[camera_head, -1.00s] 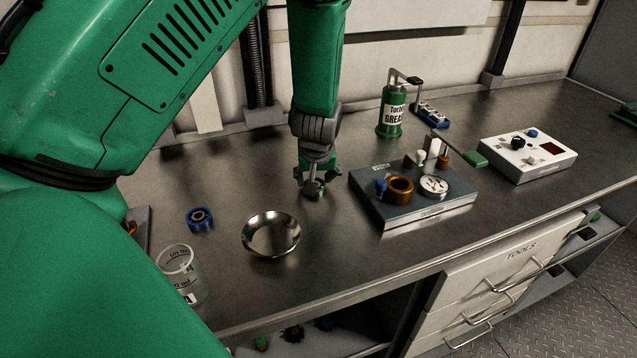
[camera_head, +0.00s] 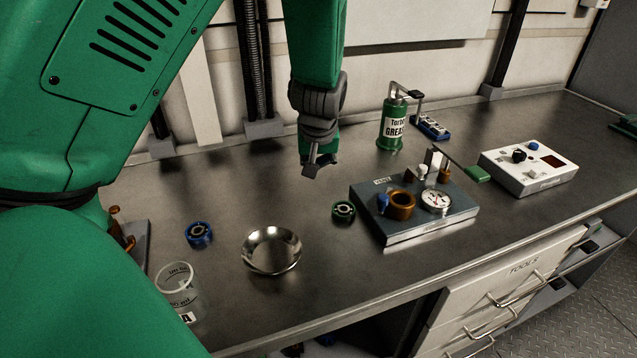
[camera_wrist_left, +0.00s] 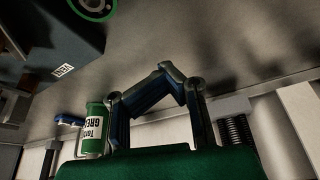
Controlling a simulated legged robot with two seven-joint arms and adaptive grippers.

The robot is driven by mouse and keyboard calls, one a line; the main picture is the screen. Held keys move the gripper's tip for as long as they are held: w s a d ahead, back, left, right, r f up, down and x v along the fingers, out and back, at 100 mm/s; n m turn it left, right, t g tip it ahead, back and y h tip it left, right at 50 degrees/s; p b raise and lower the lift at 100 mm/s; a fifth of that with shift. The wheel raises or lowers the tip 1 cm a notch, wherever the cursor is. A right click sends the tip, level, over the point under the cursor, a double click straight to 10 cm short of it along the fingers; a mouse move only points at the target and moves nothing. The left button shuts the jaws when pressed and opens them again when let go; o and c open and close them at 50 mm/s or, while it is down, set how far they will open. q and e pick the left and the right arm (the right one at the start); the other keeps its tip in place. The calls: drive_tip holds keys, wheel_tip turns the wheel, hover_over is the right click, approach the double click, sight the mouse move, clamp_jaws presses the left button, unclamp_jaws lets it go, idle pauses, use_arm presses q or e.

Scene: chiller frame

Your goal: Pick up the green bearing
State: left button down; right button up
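The green bearing (camera_head: 343,212) lies on the bench between the metal dish and the grey test block, apart from both. It also shows cut off at the top edge of the left wrist view (camera_wrist_left: 97,17). My left gripper (camera_head: 310,171) is above the bench, up and left of the bearing and not touching it. In the left wrist view its fingers (camera_wrist_left: 166,68) meet at the tips with nothing visible between them. My right gripper is in no view.
A shiny metal dish (camera_head: 271,265), a blue bearing (camera_head: 198,235) and a clear beaker (camera_head: 178,287) stand left. The grey test block (camera_head: 432,226) is right of the green bearing. A green grease can (camera_head: 391,128) stands behind, a white control box (camera_head: 530,178) far right.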

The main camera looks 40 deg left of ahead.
use_arm(q)
drive_tip(key=shift+w+d+r, duration=0.1)
drive_tip(key=shift+d+r, duration=0.2)
drive_tip(key=shift+r, duration=0.25)
drive_tip(key=shift+d+r, duration=0.3)
drive_tip(key=shift+r, duration=0.25)
drive_tip(key=shift+c, duration=2.3)
unclamp_jaws()
drive_tip(key=shift+a, duration=0.3)
drive_tip(key=shift+a+f, duration=0.15)
drive_tip(key=shift+a, duration=0.05)
